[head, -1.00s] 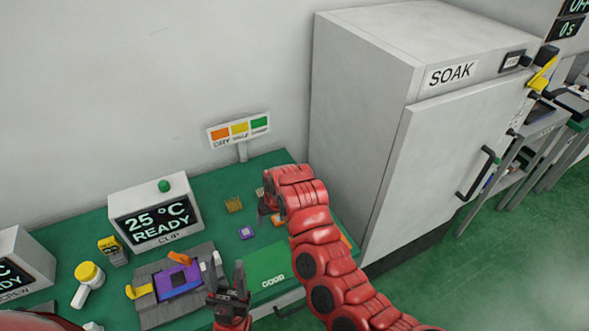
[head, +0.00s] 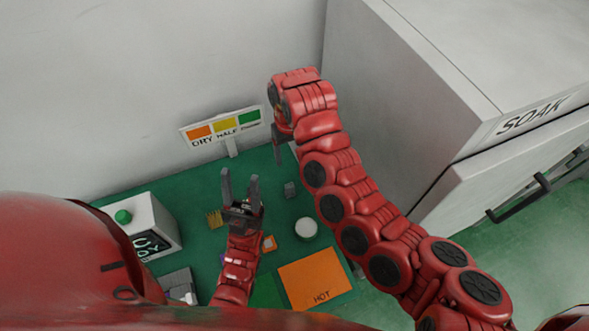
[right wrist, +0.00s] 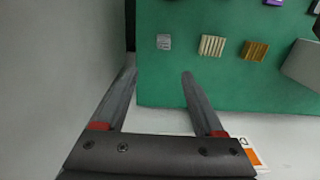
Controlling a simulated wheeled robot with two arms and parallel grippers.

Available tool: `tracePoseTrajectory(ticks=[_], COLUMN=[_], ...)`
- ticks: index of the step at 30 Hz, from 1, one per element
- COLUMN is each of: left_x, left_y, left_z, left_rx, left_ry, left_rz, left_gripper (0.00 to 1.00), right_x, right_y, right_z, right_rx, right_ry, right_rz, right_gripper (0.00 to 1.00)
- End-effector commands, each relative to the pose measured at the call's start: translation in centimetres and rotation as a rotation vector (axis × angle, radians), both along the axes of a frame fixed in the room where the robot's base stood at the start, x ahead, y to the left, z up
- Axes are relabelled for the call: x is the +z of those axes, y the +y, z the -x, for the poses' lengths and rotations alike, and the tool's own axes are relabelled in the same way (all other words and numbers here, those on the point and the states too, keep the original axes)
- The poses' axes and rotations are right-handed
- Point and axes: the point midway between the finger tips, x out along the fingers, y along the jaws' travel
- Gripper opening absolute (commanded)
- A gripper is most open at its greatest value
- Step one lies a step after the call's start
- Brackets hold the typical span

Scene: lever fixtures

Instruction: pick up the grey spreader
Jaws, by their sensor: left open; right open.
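The grey spreader, a small grey block, lies on the green bench top (head: 190,262). It shows in the head view (head: 290,189) and in the right wrist view (right wrist: 163,42). My right gripper (right wrist: 158,74) is open and empty; in its wrist view the spreader lies beyond the fingertips, roughly in line with the gap between them. In the head view the right gripper (head: 279,148) is at the bench's back edge, partly hidden by its own arm. My left gripper (head: 240,182) is open and empty, to the left of the spreader, fingers pointing away.
A cream finned block (right wrist: 212,46) and a gold finned block (right wrist: 255,50) lie beside the spreader. A white round object (head: 306,228) and an orange HOT pad (head: 316,280) are nearer. The sign (head: 222,127) stands behind; the SOAK cabinet (head: 450,110) is at right.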

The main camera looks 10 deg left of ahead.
Motion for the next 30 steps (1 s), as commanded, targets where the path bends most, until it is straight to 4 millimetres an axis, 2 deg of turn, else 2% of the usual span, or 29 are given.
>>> tracePoseTrajectory(ticks=[10,19,21,25,30], left_x=[-1.1,-3.4,-2.2,-1.9,-1.3], left_y=[0.0,0.0,0.0,0.0,0.0], left_z=[0.0,0.0,0.0,0.0,0.0], left_rx=[0.000,0.000,0.000,0.000,0.000], left_ry=[0.000,0.000,0.001,0.000,0.000], left_rz=[0.000,0.000,0.000,0.000,0.000], left_gripper=[0.50,0.50,0.50,0.50,0.50], right_x=[-5.1,-10.2,-10.4,-11.7,-12.5], right_y=[0.1,0.1,-0.1,0.0,0.0], right_z=[0.2,0.2,0.1,0.1,0.3], right_rx=[0.002,0.003,0.000,0.001,0.001], right_ry=[0.001,-0.001,0.002,0.001,0.003], right_rz=[0.003,0.003,0.005,0.002,0.003], right_gripper=[0.70,0.70,0.70,0.70,0.70])
